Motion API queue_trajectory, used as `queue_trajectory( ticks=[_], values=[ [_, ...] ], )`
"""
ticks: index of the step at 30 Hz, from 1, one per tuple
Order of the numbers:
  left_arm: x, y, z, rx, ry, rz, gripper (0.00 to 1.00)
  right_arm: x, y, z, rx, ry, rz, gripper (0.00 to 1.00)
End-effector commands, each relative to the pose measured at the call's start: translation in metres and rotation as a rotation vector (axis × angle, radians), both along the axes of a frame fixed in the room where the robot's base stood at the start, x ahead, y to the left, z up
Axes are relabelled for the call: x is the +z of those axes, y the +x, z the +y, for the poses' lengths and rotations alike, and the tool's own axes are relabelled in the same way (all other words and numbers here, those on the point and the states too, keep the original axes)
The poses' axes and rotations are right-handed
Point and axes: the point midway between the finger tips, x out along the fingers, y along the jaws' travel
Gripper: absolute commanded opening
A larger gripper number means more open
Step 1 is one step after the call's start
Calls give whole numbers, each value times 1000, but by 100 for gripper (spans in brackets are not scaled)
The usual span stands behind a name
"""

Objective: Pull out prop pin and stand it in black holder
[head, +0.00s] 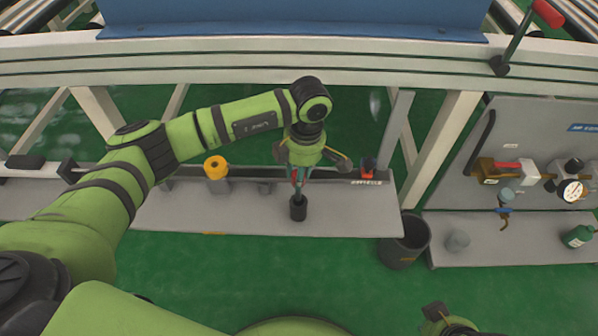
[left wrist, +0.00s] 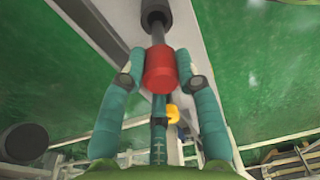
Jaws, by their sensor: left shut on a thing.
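The prop pin has a red head (left wrist: 160,69) and a grey shaft (left wrist: 158,33). My left gripper (head: 298,181) is shut on the red head, with one teal fingertip on each side of it in the left wrist view (left wrist: 161,70). The black holder (head: 298,208) stands on the grey shelf, right below the gripper. In the left wrist view the shaft's far end meets the black holder (left wrist: 153,12); how deep it sits is hidden. Part of my right gripper (head: 446,318) shows at the bottom edge; its jaws cannot be made out.
The grey shelf (head: 250,220) also carries a yellow-topped cylinder (head: 215,167) to the left and a small red-topped item (head: 368,168) to the right. A dark bin (head: 405,243) stands off its right end. A panel (head: 530,150) with valves and a gauge is further right.

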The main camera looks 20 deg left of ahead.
Motion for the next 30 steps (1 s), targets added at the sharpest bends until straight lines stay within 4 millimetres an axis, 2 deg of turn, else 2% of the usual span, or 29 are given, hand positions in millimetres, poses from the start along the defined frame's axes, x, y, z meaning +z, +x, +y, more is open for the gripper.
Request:
queue_trajectory(
  ticks=[30],
  values=[
    [-27, 0, 0, 1, -1, -1, 0, -21, -1, 0, 1, 0, 1, 0]
  ],
)
